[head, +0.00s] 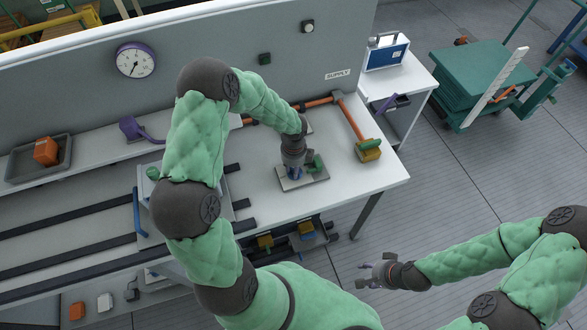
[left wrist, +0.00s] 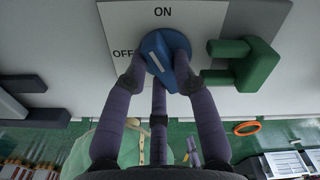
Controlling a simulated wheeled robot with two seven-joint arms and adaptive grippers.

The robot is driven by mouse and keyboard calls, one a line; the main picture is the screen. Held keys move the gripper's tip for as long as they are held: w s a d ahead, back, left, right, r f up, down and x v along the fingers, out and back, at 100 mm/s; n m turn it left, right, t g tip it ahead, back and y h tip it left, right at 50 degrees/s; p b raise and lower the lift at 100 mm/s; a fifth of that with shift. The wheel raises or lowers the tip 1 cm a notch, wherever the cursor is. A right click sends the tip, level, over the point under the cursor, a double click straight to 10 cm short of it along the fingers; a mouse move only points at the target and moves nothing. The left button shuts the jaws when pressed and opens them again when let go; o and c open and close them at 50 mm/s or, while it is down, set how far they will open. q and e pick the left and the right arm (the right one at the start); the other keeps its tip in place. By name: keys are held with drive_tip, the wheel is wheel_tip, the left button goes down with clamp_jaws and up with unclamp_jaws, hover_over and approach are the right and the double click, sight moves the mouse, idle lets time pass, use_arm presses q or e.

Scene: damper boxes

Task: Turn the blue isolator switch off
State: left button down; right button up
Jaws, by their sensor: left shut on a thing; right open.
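The blue isolator switch (left wrist: 165,50) is a round knob with a raised grip on a pale plate (left wrist: 205,20) marked ON above and OFF at its left. In the head view the left gripper (head: 293,168) points down at the plate (head: 316,178) on the table, mostly hiding the knob. My right gripper (head: 376,272) is open and empty, over the floor.
A green handle (left wrist: 245,66) stands on the plate close right of the knob. A grey tray (head: 62,157) is at the far left. The table's front right is clear.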

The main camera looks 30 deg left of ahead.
use_arm(q)
drive_tip(key=n+b, duration=0.1)
drive_tip(key=n, duration=0.2)
drive_tip(key=n+b, duration=0.1)
drive_tip(key=n, duration=0.2)
drive_tip(key=shift+d+f, duration=0.1)
drive_tip(key=shift+d, duration=0.1)
drive_tip(key=n+b, duration=0.2)
drive_tip(key=n, duration=0.4)
drive_tip(key=shift+d, duration=0.1)
drive_tip(key=shift+w+n, duration=0.1)
drive_tip(key=shift+n, duration=0.2)
drive_tip(key=c, duration=1)
unclamp_jaws()
drive_tip(key=shift+r, duration=0.2)
wheel_tip(320, 180, up, 12)
drive_tip(key=shift+f, duration=0.1)
